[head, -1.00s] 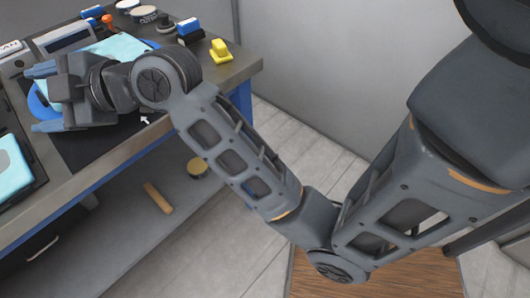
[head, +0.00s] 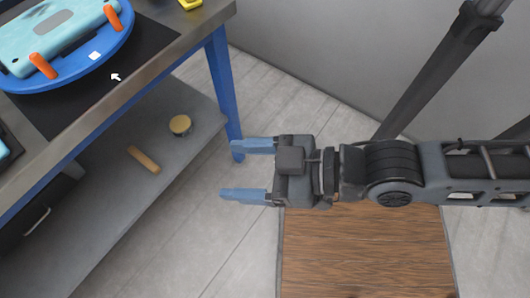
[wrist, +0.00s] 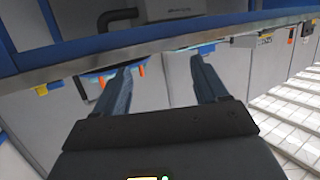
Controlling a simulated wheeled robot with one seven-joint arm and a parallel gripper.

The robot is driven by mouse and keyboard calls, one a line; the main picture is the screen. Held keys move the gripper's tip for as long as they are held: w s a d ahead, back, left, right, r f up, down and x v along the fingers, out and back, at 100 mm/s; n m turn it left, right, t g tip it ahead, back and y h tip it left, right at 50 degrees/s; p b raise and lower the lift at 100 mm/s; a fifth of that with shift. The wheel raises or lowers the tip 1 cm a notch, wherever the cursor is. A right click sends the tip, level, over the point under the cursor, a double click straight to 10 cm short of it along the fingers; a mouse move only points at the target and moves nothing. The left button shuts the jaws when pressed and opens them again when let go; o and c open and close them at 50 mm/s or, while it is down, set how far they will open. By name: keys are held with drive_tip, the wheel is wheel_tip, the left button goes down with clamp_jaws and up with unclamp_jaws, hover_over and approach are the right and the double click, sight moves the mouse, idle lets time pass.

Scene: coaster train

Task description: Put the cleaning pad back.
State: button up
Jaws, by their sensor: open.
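My gripper (head: 240,171) is open and empty in the head view, over the floor to the right of the workbench. Its two blue fingers point left, toward the bench, and also show in the wrist view (wrist: 160,68). A round tan, pad-like thing (head: 180,125) lies on the lower shelf, left of the gripper in the picture and apart from it. I cannot tell for sure whether it is the cleaning pad. A light-blue plate-like piece (head: 85,29) lies on a round blue fixture (head: 112,48) with orange pegs on the bench top.
The workbench's metal edge (head: 120,112) and blue leg (head: 224,90) stand left of my gripper. A tan cylinder (head: 143,160) lies on the grey lower shelf (head: 110,205). A yellow thing (head: 190,4) is at the bench's far corner. Floor around my gripper is clear.

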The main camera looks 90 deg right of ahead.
drive_tip(key=shift+n+y, duration=0.4)
drive_tip(key=shift+y, duration=0.1)
drive_tip(key=v, duration=0.2)
drive_tip(key=d+v, duration=0.1)
drive_tip(key=v, duration=0.2)
drive_tip(key=shift+d, duration=0.1)
